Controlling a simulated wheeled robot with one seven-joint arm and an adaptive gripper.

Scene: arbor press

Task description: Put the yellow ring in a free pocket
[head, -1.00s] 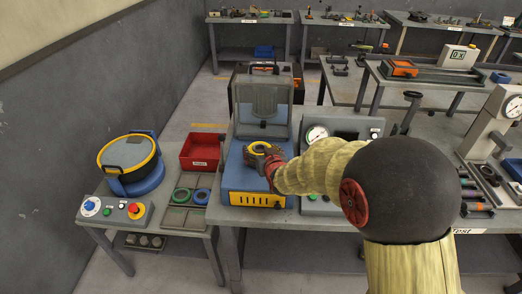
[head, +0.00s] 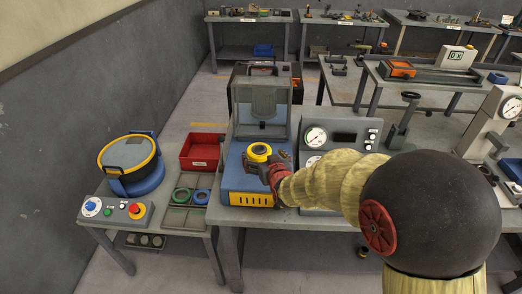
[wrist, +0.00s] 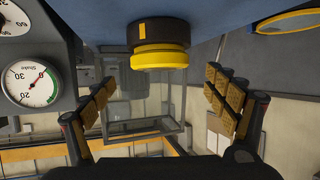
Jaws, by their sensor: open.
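The yellow ring (head: 259,150) sits on top of a short dark cylinder on the blue machine base (head: 238,180). In the wrist view the picture is upside down, and the yellow ring (wrist: 158,58) shows beside the black band of the cylinder (wrist: 160,33). My gripper (head: 270,170) is open and empty in front of the ring. In the wrist view its padded fingers (wrist: 158,105) stand wide apart, with the ring ahead between them.
A red bin (head: 201,152) stands behind the tray. A round blue and yellow machine (head: 130,160) and a control box (head: 118,210) are to the left. A grey gauge box (head: 340,133) stands close right of the blue machine. A clear guard (head: 260,100) rises behind the ring.

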